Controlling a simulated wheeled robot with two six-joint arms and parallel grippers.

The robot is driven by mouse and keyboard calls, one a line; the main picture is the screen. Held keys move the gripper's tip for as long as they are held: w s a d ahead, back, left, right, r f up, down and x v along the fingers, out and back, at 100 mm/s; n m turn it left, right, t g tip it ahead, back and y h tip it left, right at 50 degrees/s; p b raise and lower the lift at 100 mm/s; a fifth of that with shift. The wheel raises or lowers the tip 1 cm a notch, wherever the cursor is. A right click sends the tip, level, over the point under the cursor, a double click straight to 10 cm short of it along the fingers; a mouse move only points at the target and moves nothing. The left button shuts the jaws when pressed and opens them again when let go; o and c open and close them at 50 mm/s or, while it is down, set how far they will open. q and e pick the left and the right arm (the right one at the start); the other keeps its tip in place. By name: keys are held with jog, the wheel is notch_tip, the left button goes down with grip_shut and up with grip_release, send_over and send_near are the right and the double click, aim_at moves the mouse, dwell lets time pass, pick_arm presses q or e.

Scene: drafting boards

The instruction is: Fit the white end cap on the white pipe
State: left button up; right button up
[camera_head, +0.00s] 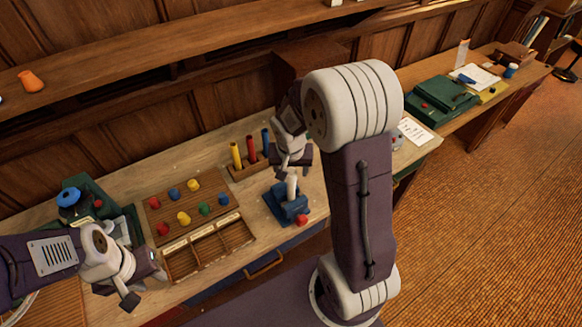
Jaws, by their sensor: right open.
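The white pipe (291,186) stands upright in a blue holder (287,207) on the workbench. My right gripper (291,168) is open, directly above the pipe's top and very close to it. Whether it touches the pipe cannot be told. I cannot make out a separate white end cap; the area between the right fingers is too small and partly covered. My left gripper (144,289) is at the lower left, near the bench's front, with its fingers apart and nothing seen between them.
A board with several coloured caps (184,218) and an empty divided tray (212,247) lie left of the holder. Yellow, red and blue pipes stand in a wooden rack (246,168) behind. A red cap (301,220) sits at the holder's front right. My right arm covers the bench's right part.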

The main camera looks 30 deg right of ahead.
jog(key=v, duration=0.8)
jog(key=shift+r+b, duration=0.2)
jog(key=shift+b, duration=0.25)
jog(key=s+a+f+n+b, duration=0.3)
jog(key=s+f+b, duration=0.1)
jog(key=f, duration=0.4)
jog(key=s+a+f+n+g+y+b, duration=0.1)
jog(key=s+a+f+n+b, duration=0.1)
jog(key=s+f, duration=0.5)
jog(key=shift+a+f+n+y+b, duration=0.35)
jog(key=shift+a+f+b, duration=0.35)
jog(key=shift+f+b, duration=0.25)
